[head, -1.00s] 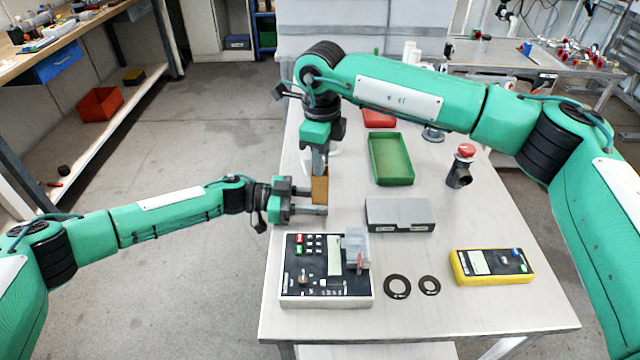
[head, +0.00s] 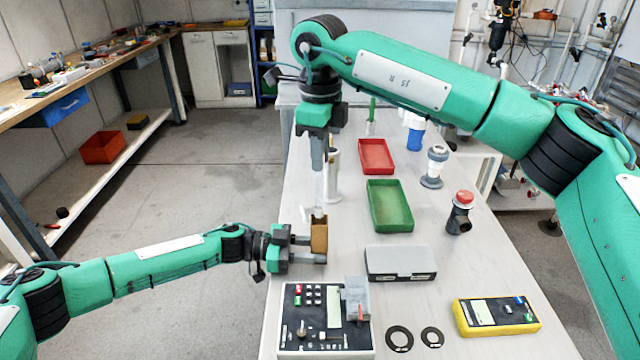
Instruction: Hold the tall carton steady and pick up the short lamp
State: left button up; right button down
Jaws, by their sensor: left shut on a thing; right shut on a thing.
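The tall carton (head: 319,238) is a narrow brown box standing upright at the table's left edge. My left gripper (head: 314,249) is shut on it from the left, with its fingers around the carton's lower part. My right gripper (head: 318,162) points straight down above the carton and is shut on a slim whitish tube, which looks like the short lamp (head: 318,190). The lamp hangs upright over the carton's open top. I cannot tell whether its lower end is clear of the carton.
A pale cylinder (head: 334,172) stands close behind the lamp. A green tray (head: 389,226), a grey box (head: 400,276) and a red-topped fitting (head: 459,212) are to the right. A control unit (head: 290,345), black rings (head: 399,339) and a yellow meter (head: 497,330) lie in front.

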notch_tip(320, 180, up, 5)
jog(key=shift+r, duration=0.15)
pick_arm(q)
jog(key=o, duration=0.8)
jog(key=shift+o, duration=0.2)
